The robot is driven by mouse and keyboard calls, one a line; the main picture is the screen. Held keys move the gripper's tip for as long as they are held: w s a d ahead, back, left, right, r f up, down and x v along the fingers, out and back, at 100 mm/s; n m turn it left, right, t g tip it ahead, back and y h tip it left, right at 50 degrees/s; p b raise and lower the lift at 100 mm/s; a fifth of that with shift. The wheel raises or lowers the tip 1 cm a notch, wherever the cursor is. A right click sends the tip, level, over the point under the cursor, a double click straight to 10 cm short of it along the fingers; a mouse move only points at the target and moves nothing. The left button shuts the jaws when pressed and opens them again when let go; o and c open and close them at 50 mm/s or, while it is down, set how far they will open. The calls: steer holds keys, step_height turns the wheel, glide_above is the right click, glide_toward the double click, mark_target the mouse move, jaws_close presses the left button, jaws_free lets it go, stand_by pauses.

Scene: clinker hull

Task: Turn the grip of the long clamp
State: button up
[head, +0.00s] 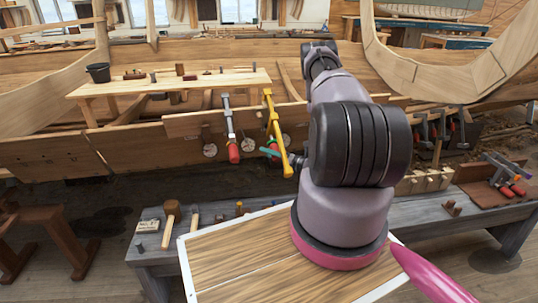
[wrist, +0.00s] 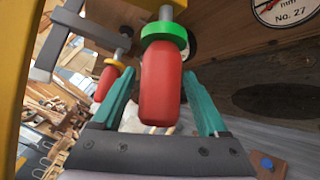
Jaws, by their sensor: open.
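The yellow clamp (head: 275,128), the longer-looking of the two on the hull plank, hangs just left of my arm in the head view. A red grip with a green collar (wrist: 165,40) stands between the teal fingers of my gripper (wrist: 159,76) in the wrist view. The fingers are open, one on each side, with a gap visible on the right; contact on the left is unclear. A yellow bar (wrist: 12,60) runs close by at the left edge. In the head view my gripper (head: 270,152) is partly hidden behind the yellow clamp.
A grey clamp (head: 228,115) with a red grip hangs to the left; its yellow-collared red grip (wrist: 112,78) shows in the wrist view. A round dial (wrist: 275,10) is on the plank at upper right. A bench (head: 150,262) with mallets stands in front of the hull.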

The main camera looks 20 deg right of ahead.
steer(key=shift+w+a, duration=0.1)
steer(key=shift+w, duration=0.1)
jaws_close()
steer(key=shift+s+a+r+m+y, duration=0.1)
steer(key=shift+r+m+y, duration=0.05)
steer(key=shift+y, duration=0.75)
steer(key=shift+s+a+r+m+y, duration=0.1)
steer(key=shift+s+r+y, duration=0.05)
steer(key=shift+y, duration=0.75)
steer(key=shift+s+r+m+y, duration=0.1)
steer(key=shift+r+m+y, duration=0.05)
steer(key=shift+y, duration=0.75)
jaws_free()
